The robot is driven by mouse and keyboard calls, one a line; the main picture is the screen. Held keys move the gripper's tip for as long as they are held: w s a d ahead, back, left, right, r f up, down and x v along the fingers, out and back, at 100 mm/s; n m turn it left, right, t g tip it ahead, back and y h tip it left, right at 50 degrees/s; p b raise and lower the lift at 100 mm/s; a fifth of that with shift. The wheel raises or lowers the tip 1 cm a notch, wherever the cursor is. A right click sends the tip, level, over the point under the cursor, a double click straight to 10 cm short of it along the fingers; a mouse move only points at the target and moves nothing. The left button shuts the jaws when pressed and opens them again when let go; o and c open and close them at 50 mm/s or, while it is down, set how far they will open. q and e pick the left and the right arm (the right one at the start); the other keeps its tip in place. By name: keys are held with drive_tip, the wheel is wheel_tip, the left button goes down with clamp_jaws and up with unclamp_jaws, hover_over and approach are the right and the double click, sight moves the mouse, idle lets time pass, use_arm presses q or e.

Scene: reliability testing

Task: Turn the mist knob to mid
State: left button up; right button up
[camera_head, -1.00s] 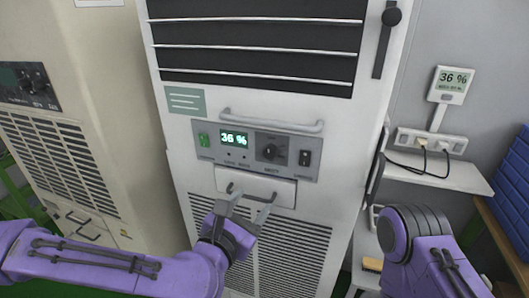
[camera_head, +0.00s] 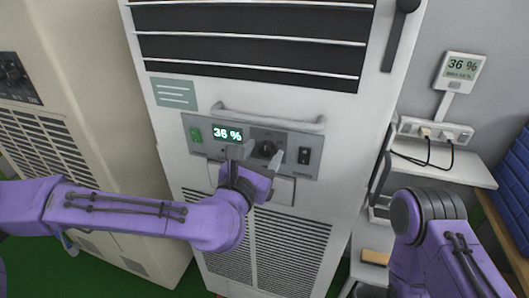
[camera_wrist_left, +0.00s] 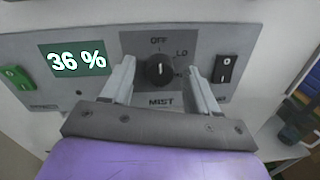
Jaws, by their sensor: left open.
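The mist knob (camera_head: 267,149) is a round black knob on the grey control panel of the tall white cabinet. In the left wrist view the knob (camera_wrist_left: 160,71) sits above the word MIST, and its white mark points up toward OFF, with another label up to its right. My left gripper (camera_head: 259,156) is open at the panel. In the wrist view its two fingers stand on either side of the knob, with a gap visible on each side; contact is not seen. My right gripper is out of view; only part of my right arm shows.
The panel has a green display (camera_head: 228,133) reading 36 %, a green switch (camera_head: 196,135) and a black rocker switch (camera_head: 304,155) close to the right finger. A bar handle (camera_head: 268,118) runs above the panel. A beige cabinet (camera_head: 90,100) stands left.

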use_arm(q)
drive_tip(key=c, duration=1)
drive_tip(key=shift+c, duration=0.2)
drive_tip(key=shift+m, duration=0.3)
drive_tip(key=m, duration=0.5)
drive_tip(key=shift+d, duration=0.1)
drive_tip(key=m, duration=0.5)
drive_tip(key=shift+r+m+p, duration=0.1)
drive_tip(key=shift+m+p, duration=0.2)
drive_tip(key=shift+p, duration=0.05)
drive_tip(key=m+y+p, duration=0.1)
drive_tip(key=m, duration=0.5)
drive_tip(key=shift+d, duration=0.1)
drive_tip(key=m, duration=0.5)
drive_tip(key=shift+f+y+p, duration=0.2)
drive_tip(key=shift+y+p, duration=0.1)
drive_tip(key=shift+p, duration=0.05)
drive_tip(key=shift+m, duration=0.4)
